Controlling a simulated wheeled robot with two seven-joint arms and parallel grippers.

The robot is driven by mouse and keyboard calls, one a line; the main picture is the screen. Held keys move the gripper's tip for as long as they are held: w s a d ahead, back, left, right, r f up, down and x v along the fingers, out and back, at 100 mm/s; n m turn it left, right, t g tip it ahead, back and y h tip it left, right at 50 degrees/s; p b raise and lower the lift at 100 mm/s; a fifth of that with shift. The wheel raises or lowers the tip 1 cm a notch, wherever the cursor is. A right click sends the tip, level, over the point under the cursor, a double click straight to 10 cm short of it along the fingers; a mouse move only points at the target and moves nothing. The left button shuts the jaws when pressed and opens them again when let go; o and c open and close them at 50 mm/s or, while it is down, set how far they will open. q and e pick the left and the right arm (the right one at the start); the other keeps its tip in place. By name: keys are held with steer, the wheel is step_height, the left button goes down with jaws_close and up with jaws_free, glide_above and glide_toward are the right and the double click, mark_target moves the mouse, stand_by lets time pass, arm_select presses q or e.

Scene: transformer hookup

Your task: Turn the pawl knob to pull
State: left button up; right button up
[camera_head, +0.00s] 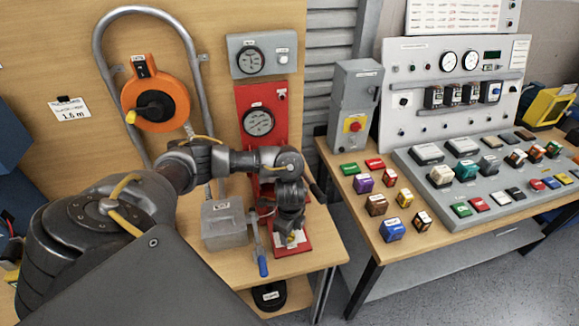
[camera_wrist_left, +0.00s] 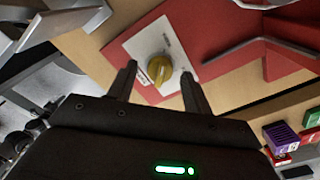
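The pawl knob (camera_wrist_left: 159,69) is a yellow knob on a white label plate (camera_wrist_left: 143,44), set on a red base, in the left wrist view. The plate has small lettering that I cannot read. My left gripper (camera_wrist_left: 158,72) is open, with its two dark fingers to either side of the knob in the picture. Nothing is between the fingers but the view of the knob; I cannot tell how far above it the tips are. In the head view my left gripper (camera_head: 291,238) points down over the red base (camera_head: 292,247) and largely hides the knob. My right gripper is not in view.
A grey box (camera_head: 223,228) and a blue-tipped lever (camera_head: 262,265) stand just left of my gripper. A red upright panel with a gauge (camera_head: 258,122) rises behind. An orange reel (camera_head: 156,98) hangs on the board. Colored blocks (camera_head: 392,229) lie on the right table.

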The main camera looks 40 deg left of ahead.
arm_select(q)
steer(key=c, duration=0.9)
steer(key=shift+m, duration=0.3)
steer(key=m, duration=0.3)
steer(key=shift+m, duration=0.4)
steer(key=m+b, duration=0.1)
steer(key=m, duration=0.3)
steer(key=shift+m, duration=0.3)
steer(key=m, duration=0.4)
steer(key=shift+b, duration=0.4)
steer(key=shift+m+b, duration=0.55)
steer(key=shift+m, duration=1.85)
